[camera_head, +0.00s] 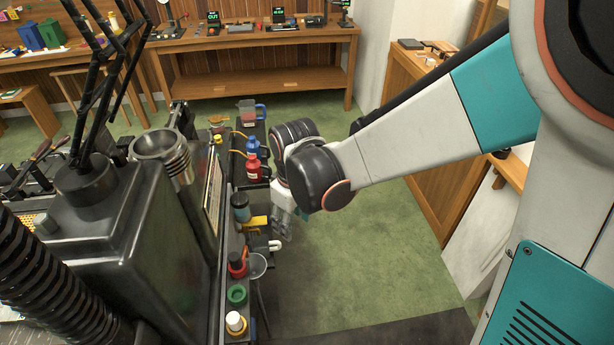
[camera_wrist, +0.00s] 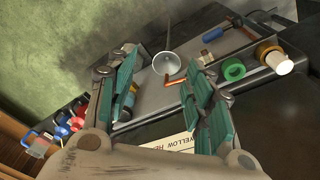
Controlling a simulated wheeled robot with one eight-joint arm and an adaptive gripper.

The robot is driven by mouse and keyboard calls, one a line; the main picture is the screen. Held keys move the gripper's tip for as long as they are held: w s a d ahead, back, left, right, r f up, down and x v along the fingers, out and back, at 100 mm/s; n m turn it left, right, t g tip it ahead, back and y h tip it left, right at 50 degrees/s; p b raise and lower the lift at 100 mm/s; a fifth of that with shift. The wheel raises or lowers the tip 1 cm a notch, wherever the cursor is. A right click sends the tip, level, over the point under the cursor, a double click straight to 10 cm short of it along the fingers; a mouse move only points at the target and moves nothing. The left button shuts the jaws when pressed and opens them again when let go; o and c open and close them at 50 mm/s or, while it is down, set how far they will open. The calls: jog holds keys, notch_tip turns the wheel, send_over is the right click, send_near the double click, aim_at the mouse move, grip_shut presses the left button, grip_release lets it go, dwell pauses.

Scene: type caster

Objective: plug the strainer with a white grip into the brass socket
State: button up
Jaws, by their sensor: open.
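A white cylindrical piece (camera_head: 235,322) stands at the near end of the narrow bench, with a brass-coloured ring (camera_head: 240,334) at its base. Both also show at the right of the wrist view, the white piece (camera_wrist: 282,65) beside or in the ring (camera_wrist: 266,50). I cannot tell whether these are the strainer's grip and the socket; no mesh is visible. My gripper (camera_head: 283,228) is beside the bench's right edge, fingers downward. In the wrist view my gripper (camera_wrist: 160,90) is open, its fingers apart with nothing clearly held. A pale round bowl (camera_wrist: 166,64) shows beyond the fingers.
Red (camera_head: 254,168) and blue (camera_head: 253,147) bottles stand farther back. The machine (camera_head: 140,250) blocks the left. Green floor lies clear right.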

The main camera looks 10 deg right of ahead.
jog(key=shift+m+t, duration=0.4)
jog(key=shift+w+d+b, duration=0.15)
jog(key=shift+w+d, duration=0.05)
jog(key=shift+d, duration=0.75)
jog(key=shift+w+d+b, duration=0.1)
jog(key=shift+w+d, duration=0.1)
jog(key=shift+d, duration=0.8)
jog(key=shift+w+d+b, duration=0.15)
jog(key=shift+w+d, duration=0.05)
jog(key=shift+d, duration=0.75)
jog(key=shift+s+r, duration=0.1)
